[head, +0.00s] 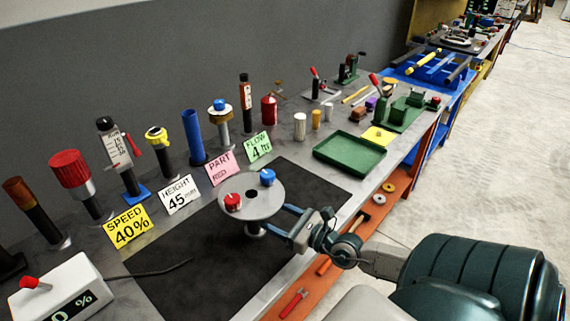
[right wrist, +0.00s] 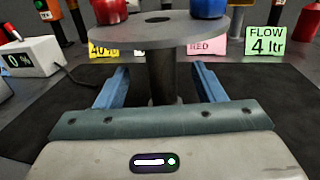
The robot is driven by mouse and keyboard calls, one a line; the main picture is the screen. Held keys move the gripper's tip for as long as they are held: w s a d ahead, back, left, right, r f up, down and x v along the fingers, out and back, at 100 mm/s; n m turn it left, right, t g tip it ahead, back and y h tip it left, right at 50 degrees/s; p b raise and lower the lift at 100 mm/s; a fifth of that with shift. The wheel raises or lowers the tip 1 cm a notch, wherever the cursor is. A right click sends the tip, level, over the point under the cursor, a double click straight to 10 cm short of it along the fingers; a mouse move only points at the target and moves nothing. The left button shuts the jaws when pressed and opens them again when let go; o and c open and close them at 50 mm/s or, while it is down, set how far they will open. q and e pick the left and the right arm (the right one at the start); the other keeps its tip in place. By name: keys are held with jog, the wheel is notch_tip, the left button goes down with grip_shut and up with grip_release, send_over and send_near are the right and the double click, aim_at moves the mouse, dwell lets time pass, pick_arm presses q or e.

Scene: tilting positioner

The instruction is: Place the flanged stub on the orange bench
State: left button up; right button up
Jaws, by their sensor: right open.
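A red stub-like piece (head: 232,202) and a blue one (head: 267,177) stand apart on a round grey disc (head: 250,205) with a centre hole. In the right wrist view the red piece (right wrist: 110,10) is at left, the blue piece (right wrist: 208,8) at right, both cut off by the top edge. The disc looks about level on a dark post (right wrist: 162,75). My right gripper (head: 277,218) is open and empty, below the disc's rim, its fingers spread towards either side of the post. The bench (head: 300,262) has a grey top and an orange lower shelf (head: 385,208). My left gripper is out of view.
Cards behind the disc read SPEED 40% (head: 128,228), HEIGHT 45, PART RED (head: 222,167) and FLOW 4 ltr (head: 257,146). Upright tools line the wall. A green tray (head: 350,155) is at right. A control box (head: 60,290) stands front left. The dark mat (head: 190,270) is mostly clear.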

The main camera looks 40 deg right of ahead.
jog(key=shift+v, duration=0.95)
